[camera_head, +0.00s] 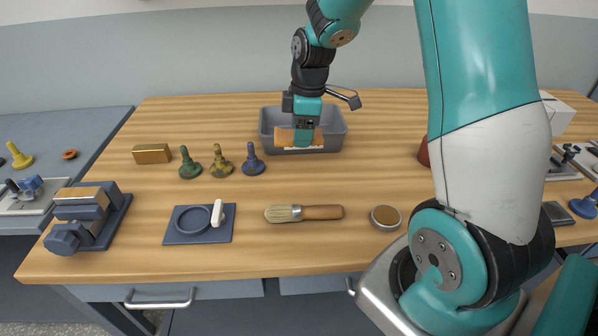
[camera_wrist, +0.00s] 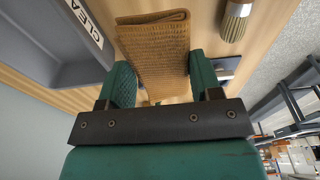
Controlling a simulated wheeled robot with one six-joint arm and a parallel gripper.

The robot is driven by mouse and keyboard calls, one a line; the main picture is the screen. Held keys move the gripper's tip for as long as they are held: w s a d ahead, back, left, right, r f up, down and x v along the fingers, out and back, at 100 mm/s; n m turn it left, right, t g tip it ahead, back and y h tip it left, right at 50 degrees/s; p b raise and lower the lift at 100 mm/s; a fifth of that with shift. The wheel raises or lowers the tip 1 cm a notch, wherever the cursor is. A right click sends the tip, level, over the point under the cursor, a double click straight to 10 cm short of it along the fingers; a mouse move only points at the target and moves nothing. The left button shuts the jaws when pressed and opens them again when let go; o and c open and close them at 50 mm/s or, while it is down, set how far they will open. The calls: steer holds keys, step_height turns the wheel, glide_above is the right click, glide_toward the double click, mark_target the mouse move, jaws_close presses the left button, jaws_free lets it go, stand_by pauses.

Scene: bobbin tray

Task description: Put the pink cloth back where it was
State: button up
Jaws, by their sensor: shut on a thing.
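My gripper (camera_head: 303,142) is shut on a folded tan-orange cloth (camera_wrist: 155,50), which sits between the two fingers in the wrist view. The cloth (camera_head: 284,136) also shows beside the fingers in the head view. It looks tan rather than pink, and I see no pink cloth. A grey bin (camera_head: 337,128) stands at the back middle of the table, directly behind the gripper in the head view. In the wrist view the bin (camera_wrist: 60,55) lies left of the cloth, with a white label partly reading "CLEA". Whether the cloth touches the table is unclear.
A brush (camera_head: 305,212), a blue plate with a round recess (camera_head: 180,238) and a round tin (camera_head: 385,217) lie in front. A brass block (camera_head: 152,153) and green, olive and blue knobbed pieces (camera_head: 253,160) stand left of the bin. Bare wood lies between bin and brush.

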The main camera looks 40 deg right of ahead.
mark_target(300, 182)
step_height(300, 182, down, 13)
steer(key=shift+s+r+p, duration=0.1)
steer(key=shift+r+p, duration=0.1)
steer(key=shift+p, duration=0.25)
steer(key=shift+f, duration=0.15)
steer(key=o, duration=0.8)
